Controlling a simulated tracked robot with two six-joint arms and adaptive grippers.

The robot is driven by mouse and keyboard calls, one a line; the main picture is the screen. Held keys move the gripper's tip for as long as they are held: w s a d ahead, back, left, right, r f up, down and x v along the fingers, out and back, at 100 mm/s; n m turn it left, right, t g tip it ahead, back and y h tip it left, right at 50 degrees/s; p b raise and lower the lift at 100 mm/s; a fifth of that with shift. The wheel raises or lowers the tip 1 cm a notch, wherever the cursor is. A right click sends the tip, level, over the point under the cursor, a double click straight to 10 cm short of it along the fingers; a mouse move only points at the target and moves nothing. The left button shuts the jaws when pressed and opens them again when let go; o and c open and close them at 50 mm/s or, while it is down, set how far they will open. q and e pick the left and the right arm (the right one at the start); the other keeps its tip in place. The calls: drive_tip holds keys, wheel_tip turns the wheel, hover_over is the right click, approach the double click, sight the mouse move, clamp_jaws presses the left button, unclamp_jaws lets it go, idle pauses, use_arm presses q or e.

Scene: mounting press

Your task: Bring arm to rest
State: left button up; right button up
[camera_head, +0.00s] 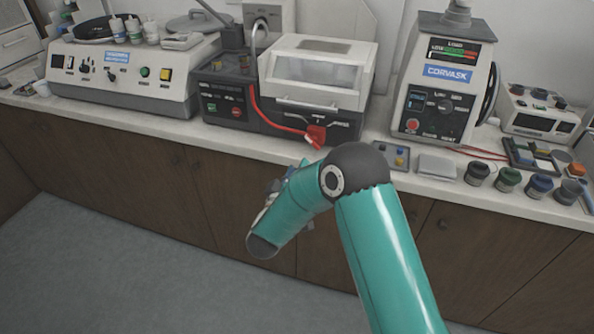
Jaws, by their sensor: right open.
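My right arm (378,240) is teal with a dark elbow joint and rises from the bottom of the head view. It bends at the elbow in front of the bench's front edge, and the forearm points down and left. My right gripper (270,192) is mostly hidden behind the forearm; only small grey parts show, and I see nothing held in it. It is in front of the wooden cabinets, apart from the machines. My left gripper is not in the view.
The white bench (235,143) carries a polisher console (125,75), a lidded machine (315,80) with a red cable and clamp (316,136), and a Corvask press (440,85). Several small jars (508,180) stand at the right near the edge. The floor (120,270) is clear at lower left.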

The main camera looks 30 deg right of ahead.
idle(0.3)
wheel_tip(320, 180, down, 7)
drive_tip(key=s+d+n+y+p, duration=0.1)
drive_tip(key=s+n+y, duration=0.1)
drive_tip(key=s+y, duration=0.1)
drive_tip(key=s+a+f+n+g+y+p, duration=0.1)
drive_tip(key=s+a+f+y, duration=0.3)
drive_tip(key=f, duration=0.3)
drive_tip(key=s+a+f+g+y, duration=0.25)
drive_tip(key=a+f+y, duration=0.2)
drive_tip(key=f, duration=0.25)
drive_tip(key=s+a+f+m+g+y, duration=0.2)
drive_tip(key=s+a, duration=0.4)
drive_tip(key=s, duration=0.3)
drive_tip(key=s+a+f+m+g+y, duration=0.2)
drive_tip(key=s+a+f+g+y, duration=0.1)
drive_tip(key=s+a, duration=0.4)
drive_tip(key=s+g+y, duration=0.1)
drive_tip(key=s+g, duration=0.1)
drive_tip(key=s, duration=0.1)
drive_tip(key=shift+s+a, duration=0.15)
drive_tip(key=shift+s, duration=0.15)
drive_tip(key=shift+f+g, duration=0.1)
drive_tip(key=shift+g, duration=0.15)
